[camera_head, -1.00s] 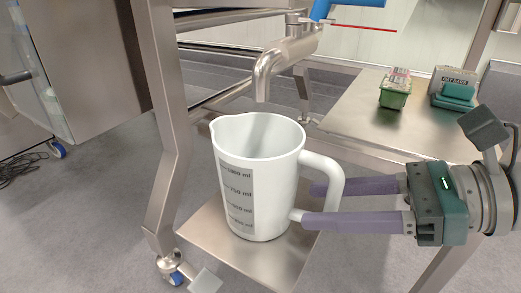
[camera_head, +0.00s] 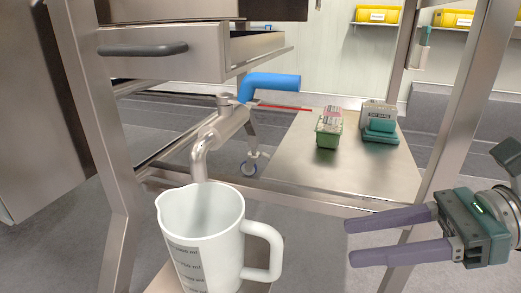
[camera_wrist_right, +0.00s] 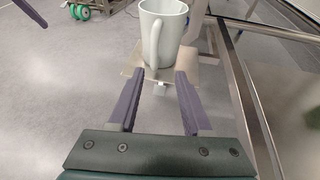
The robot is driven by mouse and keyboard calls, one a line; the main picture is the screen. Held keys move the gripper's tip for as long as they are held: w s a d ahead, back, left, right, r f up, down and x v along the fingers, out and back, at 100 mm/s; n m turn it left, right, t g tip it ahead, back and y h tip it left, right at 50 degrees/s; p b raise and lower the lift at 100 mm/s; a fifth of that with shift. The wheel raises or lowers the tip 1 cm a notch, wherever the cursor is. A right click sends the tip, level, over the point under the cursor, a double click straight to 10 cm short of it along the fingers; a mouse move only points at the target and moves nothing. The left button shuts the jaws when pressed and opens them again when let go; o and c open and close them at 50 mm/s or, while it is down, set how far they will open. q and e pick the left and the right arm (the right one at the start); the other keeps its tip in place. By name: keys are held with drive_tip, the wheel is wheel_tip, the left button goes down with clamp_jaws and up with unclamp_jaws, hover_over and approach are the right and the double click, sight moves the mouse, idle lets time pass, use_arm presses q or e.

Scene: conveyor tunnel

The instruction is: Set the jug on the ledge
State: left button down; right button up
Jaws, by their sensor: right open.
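The white jug (camera_head: 205,235), with a dark printed scale, stands upright on a small metal ledge (camera_head: 160,276) below a metal spout (camera_head: 199,160). My right gripper (camera_head: 348,243) is open and empty, to the right of the jug's handle (camera_head: 265,250) and apart from it. In the right wrist view the jug (camera_wrist_right: 168,35) stands on the ledge (camera_wrist_right: 190,73) beyond the open fingers (camera_wrist_right: 157,75), its handle towards them. My left gripper is not in view.
A metal table (camera_head: 300,170) behind holds a green container (camera_head: 328,132) and a teal-and-grey box (camera_head: 380,125). A metal post (camera_head: 455,120) stands on the right, behind my right gripper.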

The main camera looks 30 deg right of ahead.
drive_tip(key=w+d+r+m+t+h, duration=0.1)
drive_tip(key=w+m+t+h, duration=0.5)
drive_tip(key=m, duration=0.9)
drive_tip(key=s+a+f+m+g+h, duration=0.2)
drive_tip(key=s+m+g, duration=0.4)
drive_tip(key=m, duration=0.8)
drive_tip(key=s+a+f+m+g+h, duration=0.2)
drive_tip(key=s+a+m+g, duration=0.4)
drive_tip(key=m, duration=0.8)
drive_tip(key=shift+s+a+f, duration=0.6)
drive_tip(key=shift+s+f, duration=0.15)
drive_tip(key=shift+f, duration=0.15)
